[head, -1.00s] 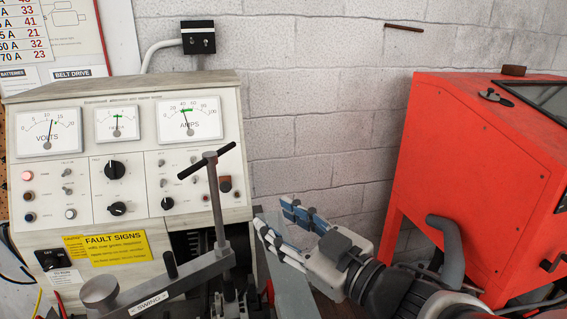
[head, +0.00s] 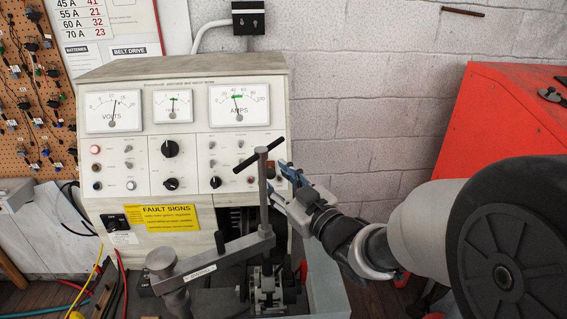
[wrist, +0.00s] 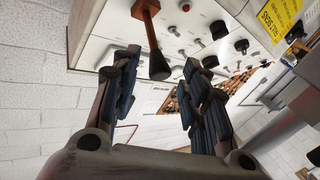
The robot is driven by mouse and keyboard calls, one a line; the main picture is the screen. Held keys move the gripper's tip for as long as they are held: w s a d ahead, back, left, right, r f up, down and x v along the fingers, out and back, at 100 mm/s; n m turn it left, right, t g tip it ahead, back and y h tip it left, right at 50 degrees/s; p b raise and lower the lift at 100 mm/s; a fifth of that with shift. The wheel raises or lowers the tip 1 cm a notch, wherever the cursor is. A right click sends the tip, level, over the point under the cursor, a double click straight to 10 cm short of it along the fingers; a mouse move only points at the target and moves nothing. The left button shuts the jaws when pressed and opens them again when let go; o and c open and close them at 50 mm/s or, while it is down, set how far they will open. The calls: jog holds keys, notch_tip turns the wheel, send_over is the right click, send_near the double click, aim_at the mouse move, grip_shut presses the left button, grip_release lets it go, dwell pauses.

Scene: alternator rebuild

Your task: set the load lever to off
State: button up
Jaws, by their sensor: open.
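The load lever seems to be the brown lever with a dark rounded grip (wrist: 153,45) that sticks out of the bench panel in the wrist view. In the head view a small reddish-brown part of it (head: 270,169) shows at the panel's right edge, beside the T-handle. My gripper (wrist: 161,65) is open, with one finger on each side of the lever's grip end. I cannot tell whether either finger touches it. In the head view my gripper (head: 281,182) is at the right edge of the panel. No lever markings are readable.
A clamp with a black T-handle (head: 263,190) and a swing arm (head: 215,262) stands just left of my gripper. The test bench panel (head: 130,150) carries gauges, knobs and switches. A red cabinet (head: 490,120) stands at the right, with white wall between.

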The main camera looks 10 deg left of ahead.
aim_at(273, 176)
jog(key=shift+x, duration=1.5)
grip_shut()
